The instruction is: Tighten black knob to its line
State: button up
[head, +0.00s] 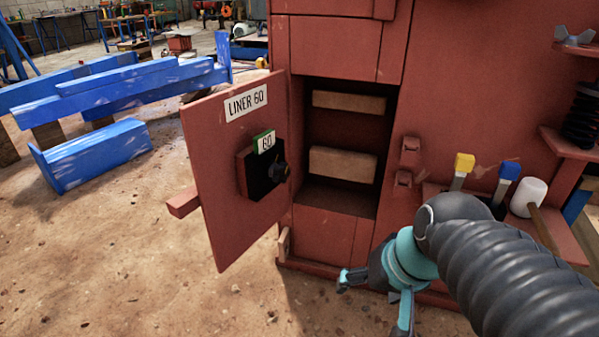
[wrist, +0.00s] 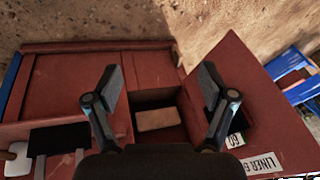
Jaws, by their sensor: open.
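The black knob (head: 279,172) sits on a dark block (head: 246,176) fixed to the open red door (head: 222,180), just below a green-edged tag (head: 264,142) reading "60". The door also carries a "LINER 60" label (head: 247,103). I cannot make out a line for the knob. My gripper (head: 375,298) is open and empty, low in front of the red machine, to the right of the door and apart from the knob. In the wrist view the open fingers (wrist: 160,85) stand over the opening; the right finger overlaps the door, and the knob is not clearly visible.
The open compartment (head: 345,110) holds two tan blocks (head: 342,164). Yellow-topped (head: 464,162) and blue-topped (head: 510,171) tools and a white-headed mallet (head: 529,196) stand at the right. Blue beams (head: 95,150) lie at the left. The ground before the door is clear.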

jog(key=w+a+f+m+g+y, duration=0.2)
jog(key=w+a+m+y, duration=0.25)
jog(key=a, duration=0.25)
jog(key=m+t+y+b, duration=0.2)
jog(key=m+t+y, duration=0.6)
jog(key=m, duration=0.4)
send_near(284, 174)
jog(key=p+x, duration=0.1)
jog(key=x, duration=0.9)
jog(key=shift+a+r, duration=0.1)
jog(key=shift+a, duration=0.15)
jog(key=c, duration=1.2)
